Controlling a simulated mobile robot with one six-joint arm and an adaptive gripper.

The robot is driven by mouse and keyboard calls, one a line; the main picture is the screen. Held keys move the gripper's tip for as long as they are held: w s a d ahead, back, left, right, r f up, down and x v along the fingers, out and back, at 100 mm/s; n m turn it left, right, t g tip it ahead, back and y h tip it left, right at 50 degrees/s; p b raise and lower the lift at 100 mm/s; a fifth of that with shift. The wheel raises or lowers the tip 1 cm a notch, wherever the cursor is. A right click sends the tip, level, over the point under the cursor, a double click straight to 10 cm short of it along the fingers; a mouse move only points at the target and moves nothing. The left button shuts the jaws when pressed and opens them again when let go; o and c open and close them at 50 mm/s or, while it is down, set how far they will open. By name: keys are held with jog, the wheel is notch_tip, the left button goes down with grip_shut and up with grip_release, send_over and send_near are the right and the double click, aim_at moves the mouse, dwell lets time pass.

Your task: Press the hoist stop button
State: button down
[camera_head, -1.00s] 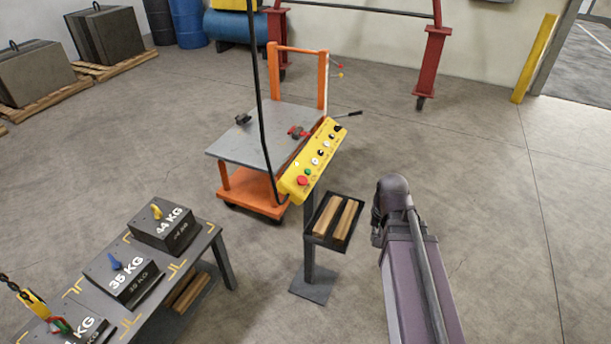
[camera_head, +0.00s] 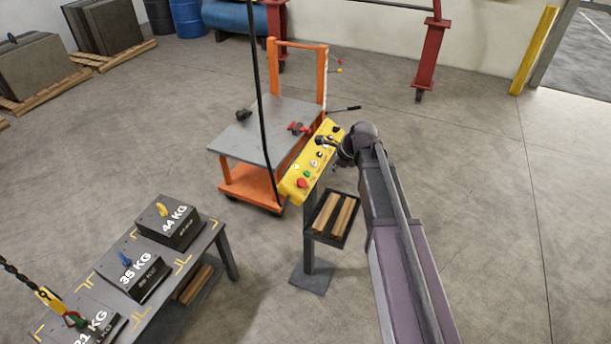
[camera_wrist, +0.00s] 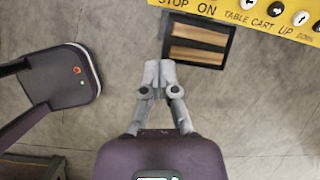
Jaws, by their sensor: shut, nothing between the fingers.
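In the wrist view the box's edge (camera_wrist: 240,18) crosses the top with the words STOP, ON, TABLE, CART, UP and DOWN; the stop button itself is out of that frame. In the wrist view my gripper (camera_wrist: 158,66) is shut and empty, below the STOP and ON labels.
A black tray (camera_head: 340,239) with wooden bars is on the stand below the box. An orange cart (camera_head: 250,185) with a grey top stands behind. A table with labelled weights (camera_head: 168,224) and a hoist hook (camera_head: 52,299) is at lower left. The floor at right is clear.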

jog(key=w+a+r+m, duration=0.2)
jog(key=m, duration=0.1)
jog(key=shift+w+a+y+p, duration=0.15)
jog(key=shift+w+y+p, duration=0.25)
jog(key=shift+f, duration=0.25)
jog(key=b, duration=0.6)
send_near(303, 183)
jog(key=b+x, duration=0.6)
jog(key=x, duration=0.1)
jog(key=shift+w+a+f, duration=0.1)
jog(key=shift+a+f, duration=0.15)
dwell(0.4)
